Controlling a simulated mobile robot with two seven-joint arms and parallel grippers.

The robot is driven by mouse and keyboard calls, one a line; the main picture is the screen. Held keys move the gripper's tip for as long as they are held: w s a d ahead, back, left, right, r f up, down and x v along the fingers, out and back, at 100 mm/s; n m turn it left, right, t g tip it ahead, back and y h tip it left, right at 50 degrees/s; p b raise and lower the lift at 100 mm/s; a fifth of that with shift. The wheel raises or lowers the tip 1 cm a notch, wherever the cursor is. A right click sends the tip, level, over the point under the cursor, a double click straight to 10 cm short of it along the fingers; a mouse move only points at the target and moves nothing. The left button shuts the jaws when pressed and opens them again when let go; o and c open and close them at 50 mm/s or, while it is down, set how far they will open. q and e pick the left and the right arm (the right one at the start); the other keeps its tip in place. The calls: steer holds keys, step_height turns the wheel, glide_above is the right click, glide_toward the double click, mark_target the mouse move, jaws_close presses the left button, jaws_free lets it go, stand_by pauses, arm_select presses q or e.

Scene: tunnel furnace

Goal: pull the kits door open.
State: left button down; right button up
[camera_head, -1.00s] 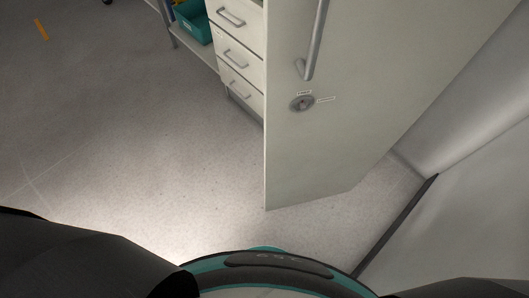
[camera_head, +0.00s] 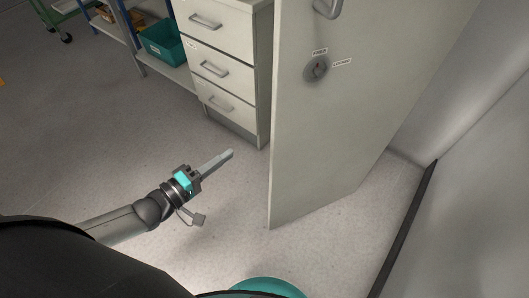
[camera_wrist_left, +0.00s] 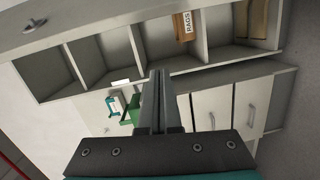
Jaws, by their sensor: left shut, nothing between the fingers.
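A large pale door (camera_head: 345,120) stands ajar at right in the head view. It bears a grey handle (camera_head: 329,8), cut off by the top edge, and a round lock (camera_head: 317,70) with small labels, one reading FREE. I cannot read the word "kits" on it. My left gripper (camera_head: 229,154) is shut and empty, left of the door's near edge and apart from it, over the floor. Its closed fingers also show in the left wrist view (camera_wrist_left: 158,76). My right gripper is in neither view.
A white drawer unit (camera_head: 218,60) stands behind the gripper, beside a rack with a teal bin (camera_head: 164,43). The left wrist view shows open compartments, one holding a box labelled RADS (camera_wrist_left: 184,28). A pale wall (camera_head: 465,180) is at right. Floor at left is clear.

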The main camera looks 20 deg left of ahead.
arm_select(q)
steer(key=w+d+r+h+b, duration=0.1)
steer(key=w+d+r+b, duration=0.15)
steer(key=w+d, duration=0.5)
steer(key=shift+s+d+f+n, duration=0.15)
steer(key=shift+s+d+n, duration=0.1)
steer(key=shift+s, duration=0.25)
steer(key=shift+s+d+f+n, duration=0.15)
steer(key=shift+s+d, duration=0.05)
steer(key=shift+s, duration=0.25)
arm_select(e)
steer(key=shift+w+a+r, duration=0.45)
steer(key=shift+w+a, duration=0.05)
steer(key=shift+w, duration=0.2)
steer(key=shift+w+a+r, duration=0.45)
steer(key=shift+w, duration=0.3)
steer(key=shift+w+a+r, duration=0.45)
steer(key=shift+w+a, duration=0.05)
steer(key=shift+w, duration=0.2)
